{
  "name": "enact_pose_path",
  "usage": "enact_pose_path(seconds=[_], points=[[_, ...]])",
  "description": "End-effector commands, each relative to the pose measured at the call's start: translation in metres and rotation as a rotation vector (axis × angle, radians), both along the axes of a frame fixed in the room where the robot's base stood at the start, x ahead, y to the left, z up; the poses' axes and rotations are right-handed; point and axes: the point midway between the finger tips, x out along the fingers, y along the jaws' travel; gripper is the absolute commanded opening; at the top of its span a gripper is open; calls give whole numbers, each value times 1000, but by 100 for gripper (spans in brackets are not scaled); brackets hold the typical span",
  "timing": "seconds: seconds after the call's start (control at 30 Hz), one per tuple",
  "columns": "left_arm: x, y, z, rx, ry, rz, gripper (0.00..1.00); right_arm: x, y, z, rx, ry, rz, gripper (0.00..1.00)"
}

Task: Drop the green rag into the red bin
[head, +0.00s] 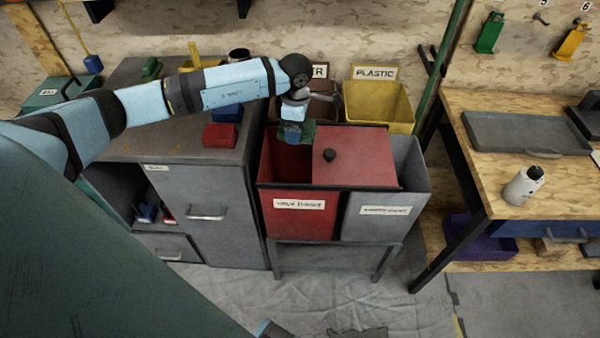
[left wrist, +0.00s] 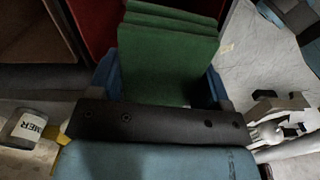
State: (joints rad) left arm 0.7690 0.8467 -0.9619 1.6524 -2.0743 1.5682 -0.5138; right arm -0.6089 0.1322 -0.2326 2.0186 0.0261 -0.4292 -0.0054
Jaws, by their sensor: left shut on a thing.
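The green rag (head: 309,131) is a folded cloth, and its layers show in the left wrist view (left wrist: 165,62). My left gripper (head: 293,133) is shut on it, with blue fingers on both sides of the cloth in the left wrist view (left wrist: 160,88). The gripper and rag are at the back of the opening of the red bin (head: 278,205); I cannot tell how far above the rim they are. The bin is open on its left side, and a red lid (head: 360,160) with a black knob lies over the right. My right gripper is not in view.
A grey bin (head: 410,180) adjoins the red bin on the right. A yellow bin (head: 380,103) marked PLASTIC stands behind. A grey cabinet (head: 215,190) with a red box (head: 220,135) on top is on the left. A wooden workbench (head: 490,190) is on the right.

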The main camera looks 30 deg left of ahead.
Motion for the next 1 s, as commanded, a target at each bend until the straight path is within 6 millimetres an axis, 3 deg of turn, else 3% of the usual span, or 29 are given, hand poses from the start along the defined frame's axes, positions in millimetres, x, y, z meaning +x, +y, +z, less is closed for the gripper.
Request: enact_pose_path(seconds=[0.27,0.7,1.0], points=[[6,7,-6,-6,1,123,53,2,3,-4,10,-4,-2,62],[5,7,-54,-6,2,120,53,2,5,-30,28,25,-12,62],[6,7,-59,-6,0,119,53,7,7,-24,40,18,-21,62]])
